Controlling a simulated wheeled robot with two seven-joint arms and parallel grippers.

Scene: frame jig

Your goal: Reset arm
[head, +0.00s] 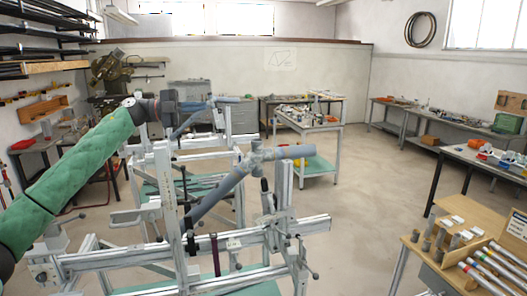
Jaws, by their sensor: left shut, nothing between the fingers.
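My left arm, in a green sleeve, reaches in from the left of the head view. Its dark gripper (190,106) is shut and empty. It is raised above the metal frame jig (160,190), and in the picture it overlaps the jig behind. Blue-grey frame tubes (222,193) joined at a lug (257,157) are held in the near jig; one tube slants down to the left and a short one points right. My right gripper is not in view.
A second jig (215,143) with a blue-grey tube stands behind. At the lower right is a wooden bench (450,236) with metal parts and tubes. Worktables (310,122) line the back and right. Open floor (365,190) lies between the jig and the right-hand tables.

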